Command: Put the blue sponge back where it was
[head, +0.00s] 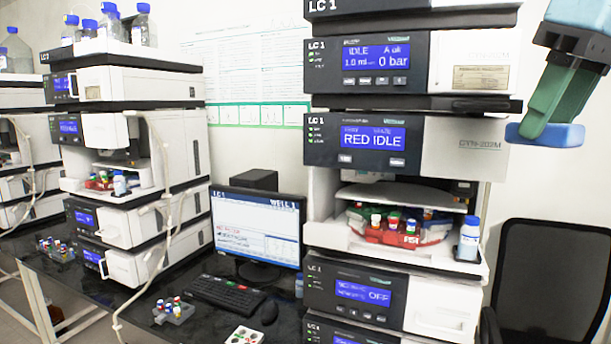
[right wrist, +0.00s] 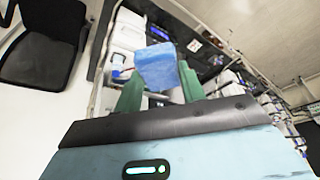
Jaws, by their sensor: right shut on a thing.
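The blue sponge (head: 545,134) is at the upper right of the head view, held at the tips of my right gripper (head: 553,108). The gripper's green fingers are shut on it, and the sponge is in the air, clear of any surface. In the right wrist view the sponge (right wrist: 160,68) sits between the two green fingers of my right gripper (right wrist: 157,85). My left gripper is not in view.
An instrument stack (head: 395,200) with an open bay stands left of my right gripper. The bay holds a red vial tray (head: 378,234) and a bottle (head: 468,238). A black chair (head: 548,280) is below the gripper. A monitor (head: 259,228) and keyboard (head: 225,293) are on the dark bench.

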